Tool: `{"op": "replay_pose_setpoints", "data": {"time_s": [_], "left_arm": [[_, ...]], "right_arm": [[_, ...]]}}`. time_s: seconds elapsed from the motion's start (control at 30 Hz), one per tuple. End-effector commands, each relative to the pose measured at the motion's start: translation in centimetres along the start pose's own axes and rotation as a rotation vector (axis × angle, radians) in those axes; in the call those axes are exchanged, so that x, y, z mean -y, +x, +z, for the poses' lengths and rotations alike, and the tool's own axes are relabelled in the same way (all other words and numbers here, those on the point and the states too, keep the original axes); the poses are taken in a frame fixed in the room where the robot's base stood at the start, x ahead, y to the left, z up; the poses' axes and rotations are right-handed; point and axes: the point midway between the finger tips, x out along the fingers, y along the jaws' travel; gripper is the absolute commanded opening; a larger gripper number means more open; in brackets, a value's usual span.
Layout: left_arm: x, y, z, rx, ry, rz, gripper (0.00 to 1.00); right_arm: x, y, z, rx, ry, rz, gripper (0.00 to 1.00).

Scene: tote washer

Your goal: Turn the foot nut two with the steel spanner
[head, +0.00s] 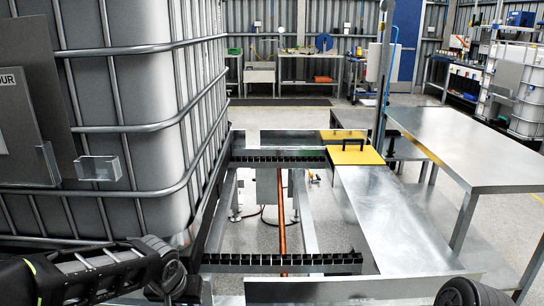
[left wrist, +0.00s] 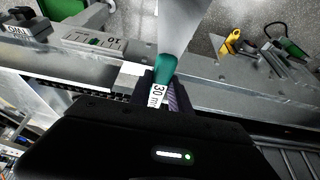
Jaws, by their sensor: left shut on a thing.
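My left gripper (left wrist: 165,88) is shut on the spanner's teal grip (left wrist: 165,68), which carries a white "30 mm" label (left wrist: 158,95). A pale grey steel part (left wrist: 188,22) runs on from the grip and leaves the top of the left wrist view, so the spanner's jaw is not seen. In the head view my left arm comes in at the bottom left, and its fingers and the spanner cannot be made out. A frame foot (head: 236,214) stands on the floor under the conveyor frame. Foot nut two cannot be identified in either view. My right gripper is out of view.
A caged tank (head: 150,130) fills the left of the head view. Black roller strips (head: 282,259) and a copper-coloured pipe (head: 282,215) lie ahead. A yellow plate (head: 356,155) and a steel table (head: 470,150) stand right. A yellow item (left wrist: 231,42) shows in the left wrist view.

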Motion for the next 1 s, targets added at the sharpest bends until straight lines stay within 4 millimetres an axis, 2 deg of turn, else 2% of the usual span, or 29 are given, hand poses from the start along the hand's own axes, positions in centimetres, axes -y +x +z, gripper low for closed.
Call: {"op": "replay_pose_setpoints", "data": {"time_s": [0.03,0.6,0.7,0.8,0.9,1.0], "left_arm": [[0.0,4.0,1.7,0.001,0.001,0.0,0.0],[0.0,27.2,11.5,0.0,0.002,-0.001,0.0],[0.0,30.6,12.9,-0.001,0.001,0.0,0.0],[0.0,33.2,14.0,-0.001,0.002,0.001,0.0],[-0.1,34.8,14.7,-0.001,0.003,0.001,0.0],[-0.1,35.6,15.1,-0.001,0.003,0.001,0.0]], "right_arm": [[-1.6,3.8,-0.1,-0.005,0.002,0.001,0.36],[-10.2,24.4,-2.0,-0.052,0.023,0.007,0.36],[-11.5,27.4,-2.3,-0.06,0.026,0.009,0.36],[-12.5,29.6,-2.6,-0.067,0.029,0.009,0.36],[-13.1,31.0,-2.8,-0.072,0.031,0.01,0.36],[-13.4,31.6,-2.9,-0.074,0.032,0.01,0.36]]}}
